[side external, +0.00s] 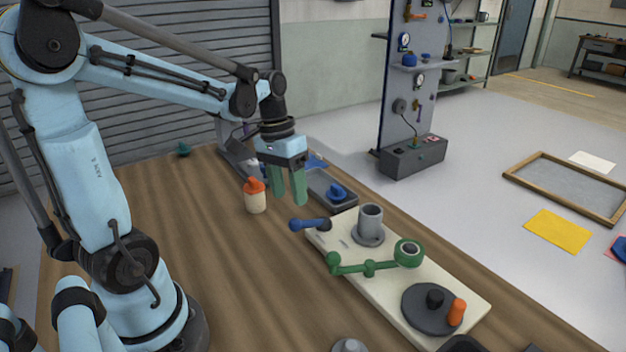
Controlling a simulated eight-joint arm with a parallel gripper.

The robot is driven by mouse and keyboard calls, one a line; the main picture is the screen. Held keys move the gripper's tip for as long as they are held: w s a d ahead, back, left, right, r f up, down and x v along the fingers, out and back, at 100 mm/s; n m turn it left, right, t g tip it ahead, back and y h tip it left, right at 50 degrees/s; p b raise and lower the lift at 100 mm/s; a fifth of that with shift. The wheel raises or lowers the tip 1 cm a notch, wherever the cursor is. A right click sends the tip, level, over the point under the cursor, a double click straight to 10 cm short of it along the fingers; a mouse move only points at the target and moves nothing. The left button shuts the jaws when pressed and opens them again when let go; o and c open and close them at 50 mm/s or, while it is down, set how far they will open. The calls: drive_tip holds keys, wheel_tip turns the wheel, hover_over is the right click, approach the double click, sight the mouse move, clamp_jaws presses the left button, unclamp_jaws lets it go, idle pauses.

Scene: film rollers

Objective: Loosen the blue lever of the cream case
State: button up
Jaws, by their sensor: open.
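The cream case (377,290) is a long flat block lying on the wooden table, right of the middle. Its blue lever (308,224) sticks out to the left from a dark pivot at the case's far left end. My gripper (288,200) points down with its two green fingers apart and nothing between them. In the picture it is just above and left of the lever, and no contact shows. How high it is above the lever I cannot tell.
The case also carries a grey cup-like post (370,222), a green jointed arm (370,267) and a dark disc with an orange knob (457,311). A cream bottle with an orange cap (255,196) stands left of my gripper. A dark tray (331,184) lies behind it. The table's left middle is clear.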

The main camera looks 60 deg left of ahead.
sight(294, 219)
drive_tip(key=shift+w+d+f, duration=0.1)
drive_tip(key=shift+d+f, duration=0.2)
drive_tip(key=shift+f, duration=1.15)
drive_tip(key=shift+w+d+f, duration=0.1)
drive_tip(key=shift+d+f, duration=0.15)
drive_tip(key=shift+f, duration=1.15)
drive_tip(key=shift+d+f, duration=0.3)
drive_tip(key=shift+f, duration=1.15)
clamp_jaws()
